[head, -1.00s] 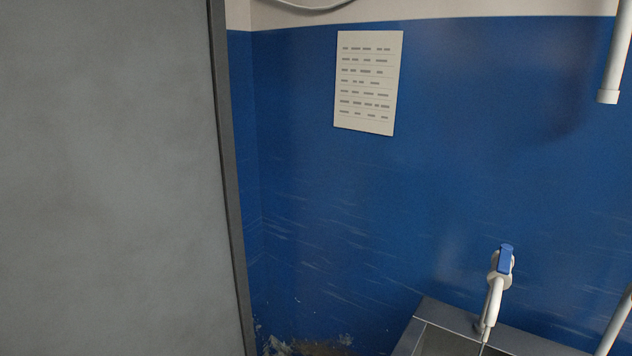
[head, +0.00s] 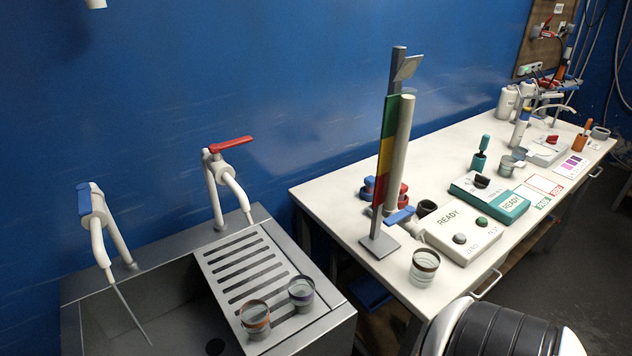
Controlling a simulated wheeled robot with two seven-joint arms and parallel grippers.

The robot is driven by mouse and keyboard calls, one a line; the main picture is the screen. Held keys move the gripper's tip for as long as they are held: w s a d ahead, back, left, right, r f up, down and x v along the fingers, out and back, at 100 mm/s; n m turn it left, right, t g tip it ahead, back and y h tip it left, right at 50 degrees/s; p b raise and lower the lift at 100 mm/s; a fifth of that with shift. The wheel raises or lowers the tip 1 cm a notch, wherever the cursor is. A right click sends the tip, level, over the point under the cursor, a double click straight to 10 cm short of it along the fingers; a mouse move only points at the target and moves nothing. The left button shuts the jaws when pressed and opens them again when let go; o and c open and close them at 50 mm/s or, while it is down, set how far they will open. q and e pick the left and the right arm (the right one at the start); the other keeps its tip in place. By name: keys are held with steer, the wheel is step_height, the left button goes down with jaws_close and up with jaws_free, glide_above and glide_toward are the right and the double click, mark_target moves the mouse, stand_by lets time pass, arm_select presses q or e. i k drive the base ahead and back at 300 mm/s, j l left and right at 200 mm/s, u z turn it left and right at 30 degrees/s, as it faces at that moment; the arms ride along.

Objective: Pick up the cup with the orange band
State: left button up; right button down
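A small clear cup with an orange-brown band (head: 254,317) around its rim stands upright on the front of the sink's slotted drainboard. Just right of it stands a similar cup with a dark grey-blue band (head: 301,293). A third clear cup with a dark brownish band (head: 424,267) stands on the near left end of the white bench. Its band is also brownish, but the drainboard cup's looks more orange. Neither of my grippers is in view.
The metal sink (head: 85,300) has a blue-handled tap (head: 98,225) and a red-handled tap (head: 228,175). A gap separates it from the white bench (head: 335,190). A tall coloured post (head: 388,150) and a READY box (head: 463,230) stand near the bench cup.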

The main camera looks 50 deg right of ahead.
mark_target(254, 313)
steer(key=l+z, duration=0.15)
steer(key=z, duration=0.8)
steer(key=i+j, duration=0.05)
